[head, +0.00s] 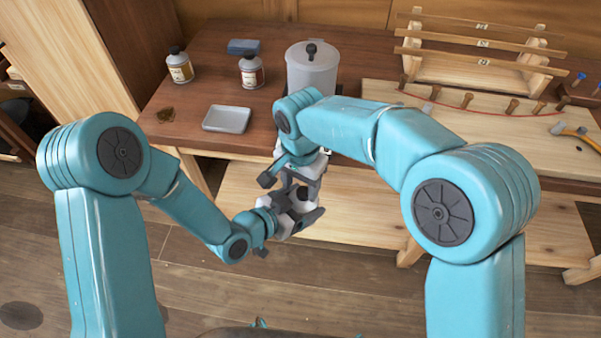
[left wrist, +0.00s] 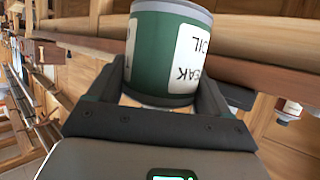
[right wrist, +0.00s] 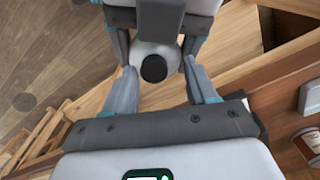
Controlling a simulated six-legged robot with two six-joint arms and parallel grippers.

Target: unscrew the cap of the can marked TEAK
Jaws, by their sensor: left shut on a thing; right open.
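The can marked TEAK (left wrist: 165,55) is green with a white label reading TEAK and OIL, upside down in the left wrist view. My left gripper (left wrist: 165,88) is shut on its sides. In the right wrist view the can's pale top shows with its round black cap (right wrist: 153,68). My right gripper (right wrist: 161,82) is open, its fingers on either side of the cap with a gap around it. In the head view my right gripper (head: 292,183) is above my left gripper (head: 303,205), in front of the bench; the can is mostly hidden there.
On the bench (head: 190,135) stand a yellow-labelled bottle (head: 180,67), a red-labelled bottle (head: 251,72), a grey tray (head: 228,118), a blue-grey block (head: 243,46) and a grey lidded pot (head: 312,70). A slatted wooden rack (head: 480,52) is at the right. Bare floor lies in front.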

